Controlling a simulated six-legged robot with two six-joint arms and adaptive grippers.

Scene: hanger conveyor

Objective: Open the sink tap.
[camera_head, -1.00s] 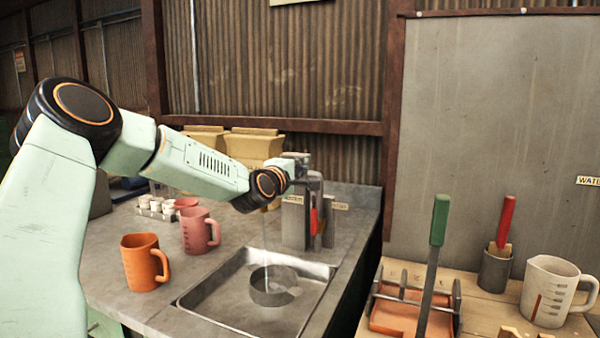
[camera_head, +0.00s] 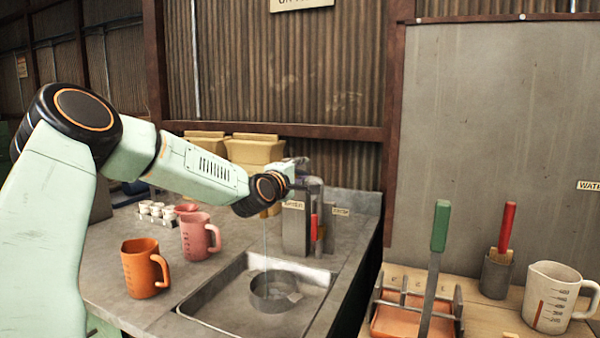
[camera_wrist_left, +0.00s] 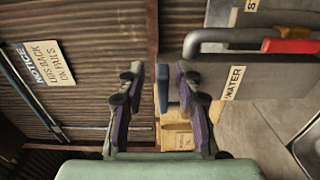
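The sink tap (camera_head: 295,228) is a grey block with a WATER label, a curved pipe and a red handle (camera_head: 314,226), behind the metal sink (camera_head: 212,302). A thin stream of water falls into a round metal pot (camera_head: 268,303) in the sink. My left gripper (camera_head: 297,166) is at the top of the tap, its fingers mostly hidden by the wrist. In the left wrist view its two fingers (camera_wrist_left: 163,100) are apart, with a blue handle (camera_wrist_left: 162,86) between them, close to the right finger. I cannot tell whether they touch. My right gripper is not in view.
An orange jug (camera_head: 142,268) and a pink jug (camera_head: 195,238) stand left of the sink. Cardboard boxes (camera_head: 255,150) are behind my left wrist. On the right bench are a tool with a green handle (camera_head: 440,225), a red-handled tool (camera_head: 507,226) and a white jug (camera_head: 548,300).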

